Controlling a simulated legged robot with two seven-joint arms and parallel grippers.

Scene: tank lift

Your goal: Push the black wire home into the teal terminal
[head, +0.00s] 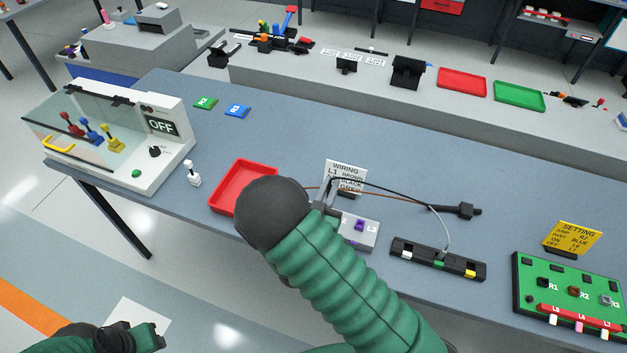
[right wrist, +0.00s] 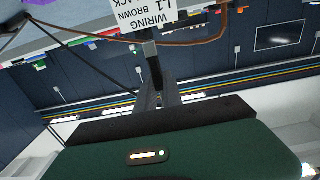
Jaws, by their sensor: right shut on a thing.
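My right gripper (head: 322,207) reaches over the bench beside the grey terminal block (head: 362,236), mostly hidden by my dark wrist. In the right wrist view its fingers (right wrist: 157,92) are shut on a dark wire end (right wrist: 153,66). The black wire (head: 385,189) arches from near the gripper to the right, toward a black cable piece (head: 460,210). A purple terminal (head: 359,225) shows on the block. I cannot make out the teal terminal, or whether the wire end is in it. My left gripper (head: 148,338) is low at the left, its jaws unclear.
A wiring sign (head: 345,174) stands behind the block. A brown wire (head: 393,196) runs close to the black one. A red tray (head: 238,181) is left, a black strip (head: 425,258) and green board (head: 560,290) right.

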